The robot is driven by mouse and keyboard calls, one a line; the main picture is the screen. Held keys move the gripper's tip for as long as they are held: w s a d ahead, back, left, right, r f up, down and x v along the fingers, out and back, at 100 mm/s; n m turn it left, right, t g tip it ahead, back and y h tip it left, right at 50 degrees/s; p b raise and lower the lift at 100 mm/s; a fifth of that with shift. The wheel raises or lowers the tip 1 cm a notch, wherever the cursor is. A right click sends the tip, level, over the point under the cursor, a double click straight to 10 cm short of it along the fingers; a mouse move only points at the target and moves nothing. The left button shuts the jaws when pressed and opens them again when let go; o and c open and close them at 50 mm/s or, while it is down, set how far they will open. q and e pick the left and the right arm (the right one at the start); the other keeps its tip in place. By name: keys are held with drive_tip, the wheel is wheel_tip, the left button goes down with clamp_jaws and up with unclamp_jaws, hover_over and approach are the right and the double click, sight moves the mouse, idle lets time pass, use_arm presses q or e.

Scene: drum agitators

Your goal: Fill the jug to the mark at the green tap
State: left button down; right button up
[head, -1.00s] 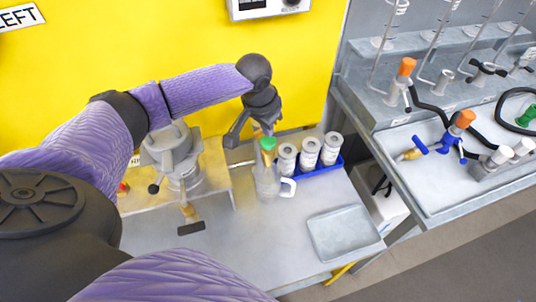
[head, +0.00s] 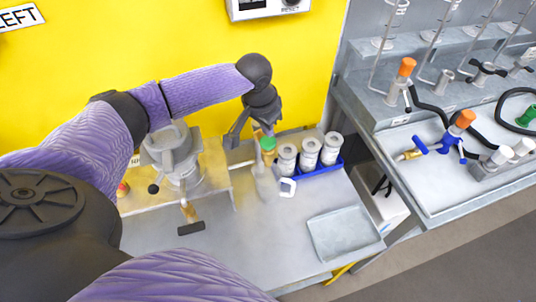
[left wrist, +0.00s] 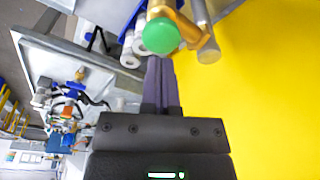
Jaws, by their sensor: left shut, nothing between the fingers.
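The green tap knob (head: 267,143) sits on a brass tap above the bench, close to the yellow wall. The clear jug (head: 266,186) stands upright below it, with its pale handle to the right. Its fill mark and liquid level are too small to tell. My left gripper (head: 267,130) is shut and empty, its fingertips close by the green knob. In the left wrist view, the green knob (left wrist: 160,36) is just past the shut fingers (left wrist: 160,83); whether they touch cannot be told. My right gripper is not in view.
White canisters (head: 309,153) stand in a blue tray (head: 322,170) just right of the jug. An empty grey tray (head: 345,233) lies at the front right of the bench. A grey metal device (head: 175,160) stands to the left. Another bench (head: 400,165) holds taps and hoses.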

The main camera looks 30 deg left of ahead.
sight(268, 140)
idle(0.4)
use_arm(q)
drive_tip(key=shift+f+b, duration=0.65)
drive_tip(key=shift+f, duration=1)
idle(1.0)
idle(0.6)
idle(0.7)
